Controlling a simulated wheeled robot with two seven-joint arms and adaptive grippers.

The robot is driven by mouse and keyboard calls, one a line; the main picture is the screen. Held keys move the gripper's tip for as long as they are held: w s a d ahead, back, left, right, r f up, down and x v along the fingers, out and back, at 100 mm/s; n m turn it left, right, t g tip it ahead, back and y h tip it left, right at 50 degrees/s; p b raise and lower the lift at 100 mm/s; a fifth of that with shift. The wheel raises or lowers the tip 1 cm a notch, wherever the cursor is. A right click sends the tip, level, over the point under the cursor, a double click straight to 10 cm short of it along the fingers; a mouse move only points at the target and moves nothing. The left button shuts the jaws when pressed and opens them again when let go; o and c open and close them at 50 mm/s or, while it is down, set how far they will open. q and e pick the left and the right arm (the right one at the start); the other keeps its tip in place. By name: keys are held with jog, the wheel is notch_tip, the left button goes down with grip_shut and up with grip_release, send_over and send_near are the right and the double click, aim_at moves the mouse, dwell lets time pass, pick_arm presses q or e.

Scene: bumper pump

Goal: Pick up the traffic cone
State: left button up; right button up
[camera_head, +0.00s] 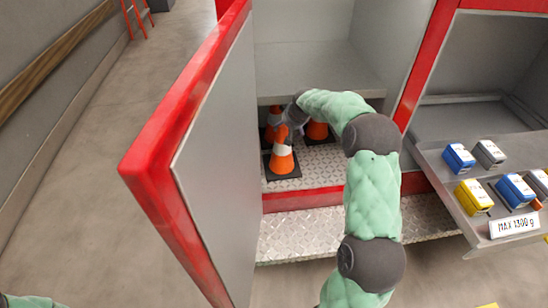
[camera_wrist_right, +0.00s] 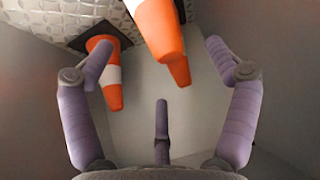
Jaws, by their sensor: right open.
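Several orange and white traffic cones stand on dark square bases in the lower compartment of the cabinet. The front cone (camera_head: 282,162) is the nearest, another cone (camera_head: 272,118) is behind it, and one more cone (camera_head: 318,131) is to the right, partly covered by my arm. My right gripper (camera_head: 294,116) is at the front cone's top, mostly hidden by my wrist. In the right wrist view the open fingers (camera_wrist_right: 158,48) spread on either side of a large cone (camera_wrist_right: 160,28), whose tip points between them. A second cone (camera_wrist_right: 104,72) is partly behind the left finger.
A red-edged open door (camera_head: 205,150) stands close left of the cones. A shelf (camera_head: 310,75) hangs above them. The tread-plate floor (camera_head: 310,170) has free room at front right. A tray (camera_head: 480,205) at right holds blue, yellow and grey boxes.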

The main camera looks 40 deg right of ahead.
aim_at(285, 135)
jog(key=x, duration=0.2)
jog(key=b+x, duration=0.1)
jog(key=x, duration=0.1)
jog(key=shift+s+f, duration=0.15)
jog(key=shift+s, duration=0.05)
jog(key=shift+w+f, duration=0.35)
jog(key=b+x, duration=0.1)
jog(key=x, duration=0.1)
jog(key=b+x, duration=0.1)
jog(key=x, duration=0.1)
jog(key=shift+s+f+b, duration=0.25)
jog(key=shift+b, duration=0.15)
jog(key=shift+w+d+f, duration=0.1)
jog(key=shift+w+f, duration=0.2)
jog(key=shift+f, duration=0.05)
jog(key=shift+c, duration=0.3)
jog(key=c, duration=1.5)
jog(key=shift+r, duration=0.15)
jog(key=shift+c, duration=0.6)
